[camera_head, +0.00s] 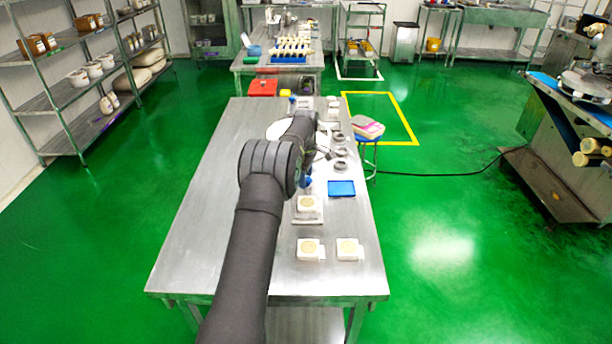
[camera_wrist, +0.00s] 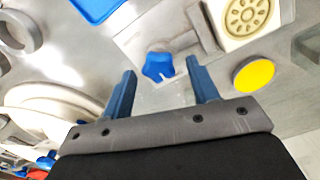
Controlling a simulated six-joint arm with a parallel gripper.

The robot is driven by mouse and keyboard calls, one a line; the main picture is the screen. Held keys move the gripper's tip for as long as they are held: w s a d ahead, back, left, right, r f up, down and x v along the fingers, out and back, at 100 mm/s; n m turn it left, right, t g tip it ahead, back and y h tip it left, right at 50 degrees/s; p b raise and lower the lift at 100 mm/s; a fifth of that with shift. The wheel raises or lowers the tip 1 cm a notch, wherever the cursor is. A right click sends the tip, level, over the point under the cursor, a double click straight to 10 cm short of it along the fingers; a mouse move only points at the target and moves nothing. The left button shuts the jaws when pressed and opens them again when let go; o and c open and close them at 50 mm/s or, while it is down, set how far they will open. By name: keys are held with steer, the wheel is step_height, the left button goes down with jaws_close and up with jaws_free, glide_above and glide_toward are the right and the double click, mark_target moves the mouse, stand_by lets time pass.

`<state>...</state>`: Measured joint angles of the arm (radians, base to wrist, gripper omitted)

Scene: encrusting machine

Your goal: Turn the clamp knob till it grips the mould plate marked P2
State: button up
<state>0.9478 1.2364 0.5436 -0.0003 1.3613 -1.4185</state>
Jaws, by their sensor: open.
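In the wrist view my gripper (camera_wrist: 161,87) is open, its two blue fingers apart. The blue star-shaped clamp knob (camera_wrist: 158,66) shows in the gap just beyond the fingertips, with no finger clearly touching it. Behind it is the grey metal clamp (camera_wrist: 140,35). A cream mould plate (camera_wrist: 243,18) with a round pattern lies at the clamp's far end, cut by the frame's top edge. The head view shows this plate (camera_head: 308,203) on the table, and my arm hides my gripper there. I cannot read a P2 mark or tell whether the clamp touches the plate.
Two more cream mould plates (camera_head: 309,249) (camera_head: 349,249) lie near the table's front. A blue tray (camera_head: 341,188) lies right of the clamp. A yellow disc (camera_wrist: 254,74) is close to my right finger. White plates (camera_wrist: 50,103) and grey rings (camera_wrist: 22,30) lie left.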

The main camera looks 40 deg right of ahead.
steer(key=c, duration=1)
